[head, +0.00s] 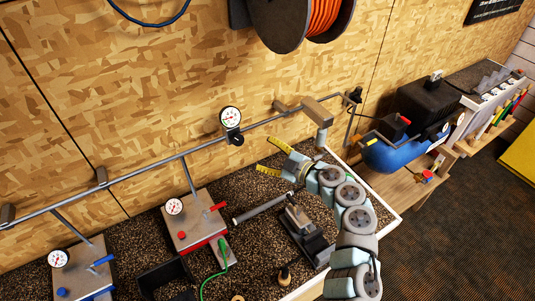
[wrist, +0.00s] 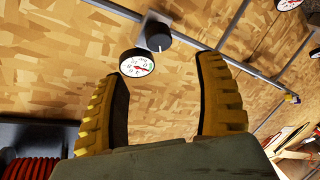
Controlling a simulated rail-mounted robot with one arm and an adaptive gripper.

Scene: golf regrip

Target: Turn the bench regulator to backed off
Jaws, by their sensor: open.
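A regulator with a dark round knob (head: 234,136) and a white dial gauge (head: 230,117) sits on the grey pipe along the chipboard wall. In the wrist view the knob (wrist: 158,36) and gauge (wrist: 137,63) appear beyond my fingertips, near the top and left of centre. My gripper (head: 272,157) is open and empty, with its yellow fingers wide apart and pointing left toward the wall. It is right of and lower than the regulator in the head view, apart from it. The wrist view also shows the open fingers (wrist: 160,68). I cannot read the knob's setting.
The pipe (head: 150,172) runs along the wall to a grey box (head: 322,108). Below are a red-trimmed station (head: 190,225) and a blue-handled station (head: 85,270), each with a gauge. A clamp fixture (head: 303,230) stands under my arm. A hose reel (head: 290,18) hangs above.

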